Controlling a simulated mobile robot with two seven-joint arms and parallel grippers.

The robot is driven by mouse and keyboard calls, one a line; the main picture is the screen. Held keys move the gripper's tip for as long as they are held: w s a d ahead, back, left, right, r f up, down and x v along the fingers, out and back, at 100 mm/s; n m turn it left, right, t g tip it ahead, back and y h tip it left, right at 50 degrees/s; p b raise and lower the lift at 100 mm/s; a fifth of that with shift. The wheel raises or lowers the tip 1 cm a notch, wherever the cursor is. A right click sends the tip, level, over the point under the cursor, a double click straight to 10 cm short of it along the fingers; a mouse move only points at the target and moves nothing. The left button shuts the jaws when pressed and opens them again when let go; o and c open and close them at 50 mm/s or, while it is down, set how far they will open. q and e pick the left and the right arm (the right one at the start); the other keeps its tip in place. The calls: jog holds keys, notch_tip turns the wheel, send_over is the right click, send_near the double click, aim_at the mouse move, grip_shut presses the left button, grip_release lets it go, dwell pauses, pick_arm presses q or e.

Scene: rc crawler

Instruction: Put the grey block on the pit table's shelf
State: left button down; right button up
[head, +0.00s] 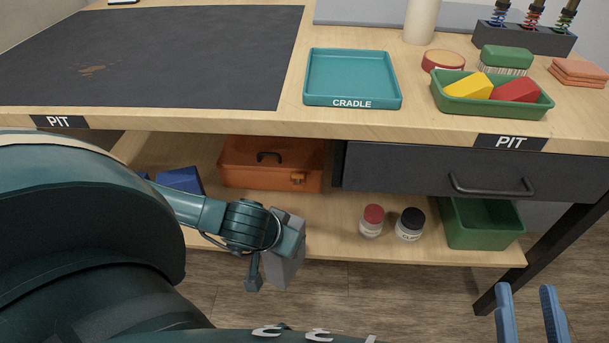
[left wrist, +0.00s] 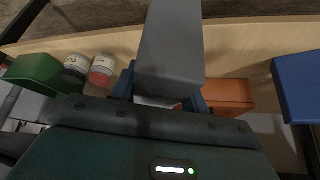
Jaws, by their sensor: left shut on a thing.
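The grey block (head: 285,262) is held in my left gripper (head: 272,250), which is shut on it. In the head view the block overlaps the front edge of the pit table's lower shelf (head: 335,232), its lower end showing against the floor. In the left wrist view the grey block (left wrist: 170,45) stands between the blue fingers of my left gripper (left wrist: 165,95), with the shelf (left wrist: 235,55) behind it. I cannot tell its exact gap to the shelf. My right gripper (head: 529,315) is open and empty at the lower right, in front of the table.
The shelf holds an orange toolbox (head: 270,165), a blue object (head: 180,181), a red-capped jar (head: 372,222), a black-capped jar (head: 409,225) and a green bin (head: 480,225). Bare shelf shows between toolbox and jars. A dark drawer (head: 420,170) hangs above the shelf's right part.

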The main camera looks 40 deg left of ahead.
pick_arm(q)
jog(key=w+a+f+b, duration=0.1)
jog(key=w+a+b, duration=0.1)
jog(key=w, duration=1.4)
jog(key=shift+a+b, duration=0.3)
jog(key=shift+b, duration=0.25)
pick_arm(e)
jog(key=shift+r+y, duration=0.3)
jog(key=shift+r, duration=0.3)
pick_arm(q)
jog(key=shift+w+f, duration=0.1)
jog(key=shift+f, duration=0.05)
jog(key=shift+f, duration=0.1)
jog(key=c, duration=0.7)
grip_release()
pick_arm(e)
jog(key=shift+w+r+n, duration=0.1)
jog(key=shift+w+n, duration=0.05)
jog(key=shift+n, duration=0.15)
jog(key=shift+r+t, duration=0.1)
jog(key=shift+t, duration=0.2)
